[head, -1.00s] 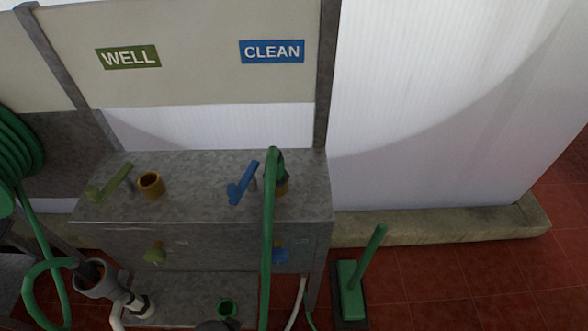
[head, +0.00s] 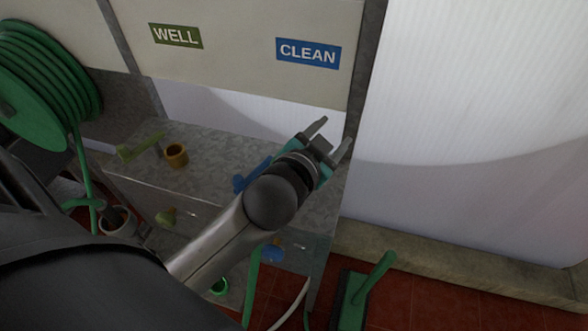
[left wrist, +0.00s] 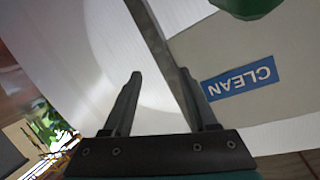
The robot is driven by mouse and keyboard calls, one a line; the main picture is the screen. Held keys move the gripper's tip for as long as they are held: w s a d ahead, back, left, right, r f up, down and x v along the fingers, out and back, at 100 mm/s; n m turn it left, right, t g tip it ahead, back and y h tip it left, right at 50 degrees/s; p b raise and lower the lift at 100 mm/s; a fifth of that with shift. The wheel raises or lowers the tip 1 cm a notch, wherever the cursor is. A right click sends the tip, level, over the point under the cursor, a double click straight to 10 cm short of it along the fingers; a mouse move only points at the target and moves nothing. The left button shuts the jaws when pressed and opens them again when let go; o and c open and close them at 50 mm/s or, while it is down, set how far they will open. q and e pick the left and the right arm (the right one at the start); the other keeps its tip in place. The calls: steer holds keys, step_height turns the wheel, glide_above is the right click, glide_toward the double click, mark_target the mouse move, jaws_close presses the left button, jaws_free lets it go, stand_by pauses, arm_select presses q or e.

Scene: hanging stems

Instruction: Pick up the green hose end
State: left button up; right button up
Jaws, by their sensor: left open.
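The green hose (head: 251,287) hangs down the front of the grey metal bench. Its upper bend and end at the outlet under the blue CLEAN sign (head: 308,53) are hidden behind my left arm in the head view. My left gripper (head: 328,138) is open and empty, in front of the pale wall near the dark post, with its fingers pointing up and right. In the left wrist view its fingers (left wrist: 161,73) stand apart with nothing between them. A dark green rounded piece (left wrist: 247,5) shows at that view's top edge; I cannot tell which part it is.
A blue lever (head: 252,175) is close beside my arm. A yellow-green lever (head: 140,147) and a brass outlet (head: 176,155) sit left on the bench (head: 222,149). A green hose reel (head: 40,88) is at far left. A green-handled brush (head: 372,277) stands on the floor.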

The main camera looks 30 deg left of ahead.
arm_select(q)
steer(key=w+d+r+m+t+h, duration=0.25)
steer(key=d+r+m+h, duration=0.2)
steer(key=r, duration=0.35)
steer(key=w+d+r+m+t+h, duration=0.1)
steer(key=d+r+m+t+h, duration=0.3)
steer(key=r, duration=0.5)
steer(key=s+d+m+g+h, duration=0.4)
steer(key=d+m+g+h, duration=0.15)
steer(key=m+g, duration=0.35)
steer(key=s+d+m+g+h, duration=0.5)
steer(key=m+g, duration=0.3)
steer(key=m, duration=0.4)
steer(key=a+f+m+g+y, duration=0.45)
steer(key=a+f+y, duration=0.25)
steer(key=f+y, duration=0.3)
steer(key=w+a+f+n+y, duration=0.1)
steer(key=a+y, duration=0.3)
steer(key=a, duration=0.6)
steer(key=w+a+f+n+y, duration=0.15)
steer(key=a+y, duration=0.35)
steer(key=a, duration=0.5)
step_height(320, 180, down, 15)
steer(key=shift+d+r+b, duration=0.15)
steer(key=shift+r+b, duration=0.05)
steer(key=shift+b, duration=0.2)
